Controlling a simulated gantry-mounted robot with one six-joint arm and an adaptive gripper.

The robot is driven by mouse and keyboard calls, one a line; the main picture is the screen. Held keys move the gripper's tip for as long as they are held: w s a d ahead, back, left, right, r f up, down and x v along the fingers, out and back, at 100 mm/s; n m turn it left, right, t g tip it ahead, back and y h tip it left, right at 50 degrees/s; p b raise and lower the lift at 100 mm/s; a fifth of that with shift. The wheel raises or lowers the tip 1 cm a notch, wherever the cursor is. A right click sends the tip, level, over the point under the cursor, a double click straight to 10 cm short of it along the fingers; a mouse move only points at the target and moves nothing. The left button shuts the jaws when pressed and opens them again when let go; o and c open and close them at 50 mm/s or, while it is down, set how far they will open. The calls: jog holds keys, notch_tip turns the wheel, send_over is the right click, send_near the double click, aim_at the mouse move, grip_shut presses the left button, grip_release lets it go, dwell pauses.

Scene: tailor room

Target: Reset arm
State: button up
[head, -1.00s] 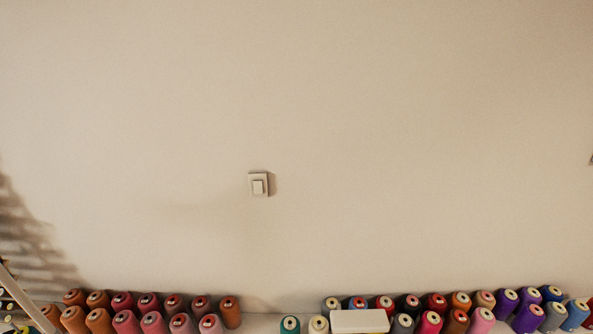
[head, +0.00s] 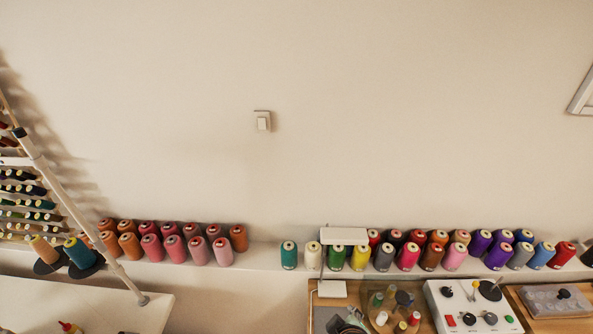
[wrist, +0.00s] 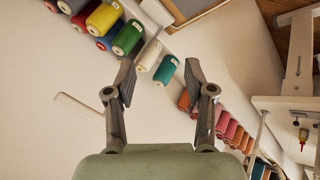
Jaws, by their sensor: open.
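My gripper (wrist: 160,82) shows in the wrist view with its two dark fingers spread wide apart. Nothing is between the fingers. Cones of thread and the pale wall show beyond it; a white spool (wrist: 149,56) and a teal spool (wrist: 185,70) appear past the fingertips. My gripper does not show in the head view.
A shelf (head: 262,256) with rows of coloured thread spools runs along the wall. Below stand a white control box (head: 455,297), a white lamp (head: 344,236) and a slanted thread rack (head: 75,210) at left.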

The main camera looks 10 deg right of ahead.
jog(key=s+a+r+m+t+y, duration=0.1)
jog(key=s+a+r+m+t, duration=0.15)
jog(key=a+r, duration=0.45)
jog(key=s+a+r+m+t+y, duration=0.1)
jog(key=a+r+m+t, duration=0.25)
jog(key=a, duration=0.55)
notch_tip(320, 180, up, 24)
jog(key=a+p, duration=0.1)
jog(key=p, duration=2.1)
jog(key=shift+y, duration=0.3)
jog(key=shift+s+r, duration=0.1)
